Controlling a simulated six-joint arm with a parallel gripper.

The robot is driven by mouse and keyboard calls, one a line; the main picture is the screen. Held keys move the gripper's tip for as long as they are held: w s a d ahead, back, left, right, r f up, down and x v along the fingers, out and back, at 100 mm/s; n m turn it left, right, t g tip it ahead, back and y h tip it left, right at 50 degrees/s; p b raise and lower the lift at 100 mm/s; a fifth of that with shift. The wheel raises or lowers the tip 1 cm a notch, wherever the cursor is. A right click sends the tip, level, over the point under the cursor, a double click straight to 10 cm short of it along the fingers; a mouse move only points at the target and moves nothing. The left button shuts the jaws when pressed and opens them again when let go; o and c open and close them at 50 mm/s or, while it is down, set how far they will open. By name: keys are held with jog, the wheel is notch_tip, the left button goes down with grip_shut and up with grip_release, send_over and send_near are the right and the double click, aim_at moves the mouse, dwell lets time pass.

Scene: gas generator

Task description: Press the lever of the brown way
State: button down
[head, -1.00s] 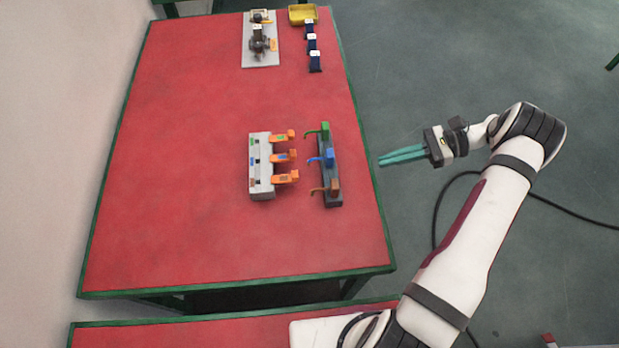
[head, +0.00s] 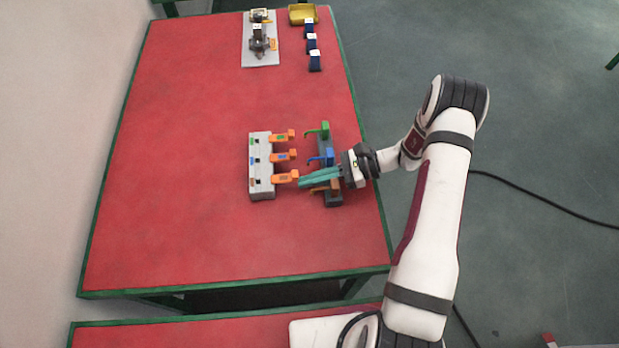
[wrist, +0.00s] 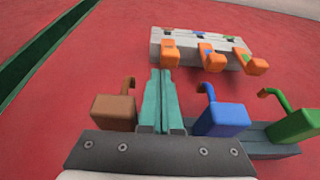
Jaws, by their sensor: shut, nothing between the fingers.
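A light grey block (head: 261,190) on the red table carries three orange levers on its right side. The nearest lever, the brown way's (head: 286,177), sits beside a brown mark on the block; in the wrist view this lever (wrist: 170,52) is the leftmost. My gripper (head: 300,181) is shut and empty, its teal fingers pointing left with the tips close to that lever. In the wrist view the fingertips (wrist: 161,72) are just below the lever; I cannot tell if they touch. The brown hooked piece (head: 333,187) on the dark bar is beside my fingers.
The dark bar (head: 332,200) also holds a blue hooked piece (head: 329,154) and a green one (head: 323,130); my gripper is above this bar. A yellow bin (head: 301,15), dark blue pieces and a grey plate (head: 260,60) are at the far end. The table's left side is clear.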

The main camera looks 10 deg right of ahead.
aim_at(296, 177)
jog(key=shift+a, duration=0.1)
dwell(0.4)
notch_tip(296, 177, up, 2)
jog(key=h, duration=0.3)
jog(key=shift+a+r, duration=0.15)
jog(key=shift+r, duration=0.05)
jog(key=r+h, duration=0.2)
jog(key=shift+a+h, duration=0.35)
jog(key=shift+h, duration=0.05)
jog(key=shift+a+r, duration=0.3)
jog(key=shift+r, duration=0.95)
jog(key=shift+r, duration=0.1)
jog(key=d+r, duration=0.3)
jog(key=r, duration=0.6)
jog(key=d+r, duration=0.4)
jog(key=r, duration=0.5)
jog(key=shift+r, duration=0.3)
